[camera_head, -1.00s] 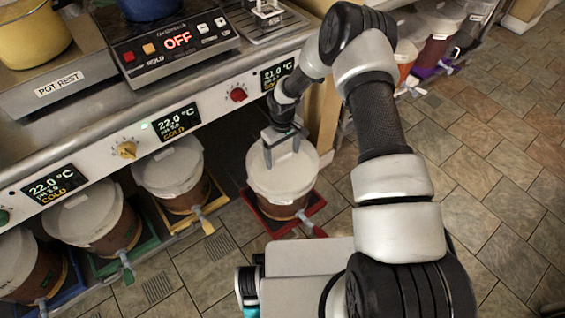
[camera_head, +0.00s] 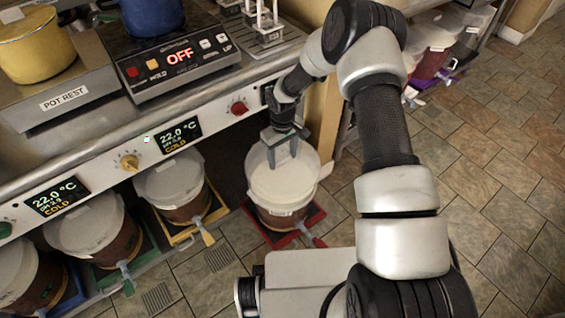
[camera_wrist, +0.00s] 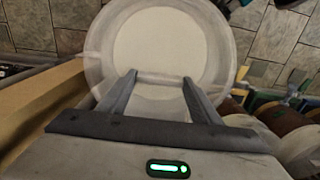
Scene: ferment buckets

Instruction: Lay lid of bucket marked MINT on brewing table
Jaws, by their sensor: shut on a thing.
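My gripper (camera_head: 283,158) points down, shut on the whitish round lid (camera_head: 285,178) of the bucket in the red tray. The wrist view shows my two fingertips (camera_wrist: 160,79) at the near part of the pale lid (camera_wrist: 160,45), with a translucent rim around it. The brown bucket (camera_head: 275,218) stands below on the floor-level red tray (camera_head: 315,216). The lid looks slightly raised, but I cannot tell if it is fully clear of the rim.
The steel counter (camera_head: 100,125) carries a control panel, a yellow pot (camera_head: 35,50), a blue pot (camera_head: 155,15), an OFF hot plate (camera_head: 180,57) and a drain tray (camera_head: 272,42) with stands. Other lidded buckets (camera_head: 170,185) stand under it at left. Tiled floor is free at right.

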